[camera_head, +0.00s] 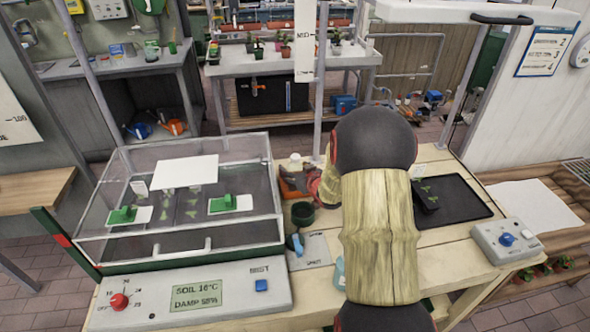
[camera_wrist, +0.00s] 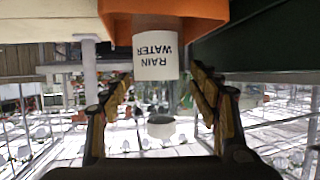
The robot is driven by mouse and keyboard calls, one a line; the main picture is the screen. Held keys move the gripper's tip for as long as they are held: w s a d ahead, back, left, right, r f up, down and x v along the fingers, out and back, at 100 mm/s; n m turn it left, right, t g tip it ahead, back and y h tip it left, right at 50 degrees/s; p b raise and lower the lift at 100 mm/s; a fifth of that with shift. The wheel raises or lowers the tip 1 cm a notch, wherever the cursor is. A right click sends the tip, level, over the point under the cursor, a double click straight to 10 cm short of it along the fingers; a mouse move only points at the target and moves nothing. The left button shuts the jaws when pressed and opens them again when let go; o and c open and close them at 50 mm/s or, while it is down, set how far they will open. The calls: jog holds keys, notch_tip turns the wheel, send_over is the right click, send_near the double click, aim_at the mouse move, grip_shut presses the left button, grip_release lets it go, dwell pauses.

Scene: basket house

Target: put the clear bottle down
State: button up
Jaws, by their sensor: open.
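The clear bottle (camera_wrist: 155,62) has a white label reading "RAIN WATER" and shows upside down in the wrist view, its base end at an orange holder (camera_wrist: 215,14). I cannot tell whether it stands in the holder or in front of it. My gripper (camera_wrist: 162,88) is open, with one finger on each side of the bottle's clear neck and gaps showing on both sides. In the head view the orange holder (camera_head: 289,186) is on the bench, left of my gripper (camera_head: 314,184), and a pale cap-like top shows behind it. My arm hides part of that area.
A glass propagator (camera_head: 180,262) with a control panel fills the bench's left. A dark pot (camera_head: 302,214) and a plate with a blue lever (camera_head: 308,250) lie in front of the holder. A black tray (camera_head: 462,207) and a knob box (camera_head: 506,241) are right of my arm.

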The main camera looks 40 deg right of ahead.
jog(key=shift+r, duration=0.2)
jog(key=p+v, duration=0.3)
jog(key=v, duration=0.9)
jog(key=shift+p, duration=0.4)
jog(key=shift+r, duration=0.1)
